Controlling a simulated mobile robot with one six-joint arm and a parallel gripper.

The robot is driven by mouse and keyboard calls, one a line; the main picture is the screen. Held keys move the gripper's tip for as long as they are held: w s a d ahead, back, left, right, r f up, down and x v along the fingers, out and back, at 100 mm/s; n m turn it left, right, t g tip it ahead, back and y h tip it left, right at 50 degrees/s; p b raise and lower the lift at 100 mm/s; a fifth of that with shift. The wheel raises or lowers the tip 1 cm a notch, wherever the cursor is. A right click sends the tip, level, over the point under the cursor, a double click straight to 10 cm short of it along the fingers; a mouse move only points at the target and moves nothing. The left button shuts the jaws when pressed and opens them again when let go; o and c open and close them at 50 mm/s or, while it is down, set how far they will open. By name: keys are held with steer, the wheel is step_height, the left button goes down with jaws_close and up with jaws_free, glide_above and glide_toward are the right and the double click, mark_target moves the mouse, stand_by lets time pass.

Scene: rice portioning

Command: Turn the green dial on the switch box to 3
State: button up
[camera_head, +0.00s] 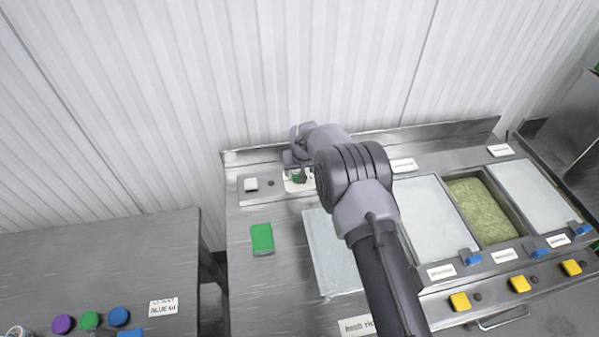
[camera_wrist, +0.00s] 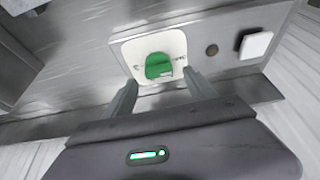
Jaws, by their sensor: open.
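The green dial (camera_wrist: 158,66) sits on a white square plate (camera_wrist: 130,48) on the metal switch box (camera_wrist: 228,28). Small markings flank the dial, but I cannot read them or tell its setting. My gripper (camera_wrist: 157,88) is open, with its two fingers pointing at the dial, one toward each side of its near edge. I cannot tell whether either finger touches it. In the head view the dial (camera_head: 296,179) shows only as a bit of green beneath my gripper (camera_head: 298,172), and my arm hides the right part of the box.
A white square button (camera_wrist: 256,45) and a dark round spot (camera_wrist: 211,50) are beside the dial plate. A green block (camera_head: 262,239) and a pale sheet (camera_head: 325,262) lie on the metal counter. Food bins, one with green contents (camera_head: 480,208), are at right. A corrugated wall stands behind.

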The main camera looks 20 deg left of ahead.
steer(key=shift+x, duration=1.5)
steer(key=c, duration=1.4)
steer(key=shift+b, duration=0.35)
